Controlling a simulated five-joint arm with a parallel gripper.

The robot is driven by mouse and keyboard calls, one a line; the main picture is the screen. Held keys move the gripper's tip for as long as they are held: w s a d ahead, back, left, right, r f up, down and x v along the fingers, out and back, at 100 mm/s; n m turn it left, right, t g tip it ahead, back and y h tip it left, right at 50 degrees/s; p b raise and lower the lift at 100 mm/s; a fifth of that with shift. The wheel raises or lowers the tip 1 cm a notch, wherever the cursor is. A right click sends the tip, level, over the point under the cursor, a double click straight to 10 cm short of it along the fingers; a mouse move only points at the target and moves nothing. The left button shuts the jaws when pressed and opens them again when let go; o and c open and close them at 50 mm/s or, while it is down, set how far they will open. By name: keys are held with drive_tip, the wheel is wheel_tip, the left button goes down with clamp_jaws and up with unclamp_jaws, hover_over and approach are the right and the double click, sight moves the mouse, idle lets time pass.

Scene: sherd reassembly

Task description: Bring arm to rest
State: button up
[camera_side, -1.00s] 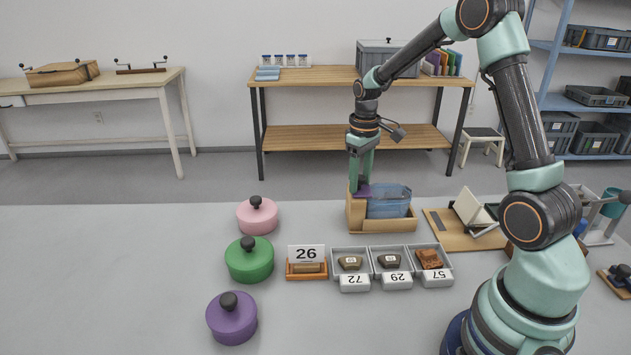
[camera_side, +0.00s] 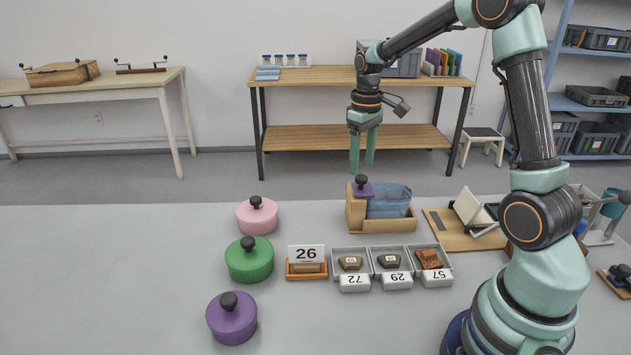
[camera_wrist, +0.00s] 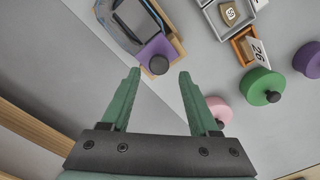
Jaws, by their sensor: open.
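My gripper (camera_side: 362,172) is open and empty. In the side view it hangs in the air above the wooden box and toward the back edge of the table. Below it, a purple piece with a black knob (camera_side: 362,188) sits on the upright wooden block of the wooden box (camera_side: 400,225), which holds a blue translucent item (camera_side: 388,203). In the wrist view the green fingers (camera_wrist: 157,88) are spread wide, and the purple piece (camera_wrist: 156,50) lies beyond their tips, apart from them.
Pink (camera_side: 257,216), green (camera_side: 249,261) and purple (camera_side: 231,319) knobbed pots stand at left. A sign reading 26 (camera_side: 306,254) and grey trays (camera_side: 378,252) with sherds lie in front. A wooden board (camera_side: 462,236) lies at right. The table's left is clear.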

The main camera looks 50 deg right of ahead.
drive_tip(key=s+a+r+t, duration=0.2)
drive_tip(key=s+a+r, duration=0.2)
drive_tip(key=s+a, duration=0.2)
drive_tip(key=s+a+r+t, duration=0.3)
drive_tip(key=s+a+r, duration=0.2)
drive_tip(key=a, duration=0.5)
drive_tip(key=shift+s+r+t, duration=0.25)
drive_tip(key=shift+s+t, duration=0.05)
drive_tip(key=shift+s, duration=0.15)
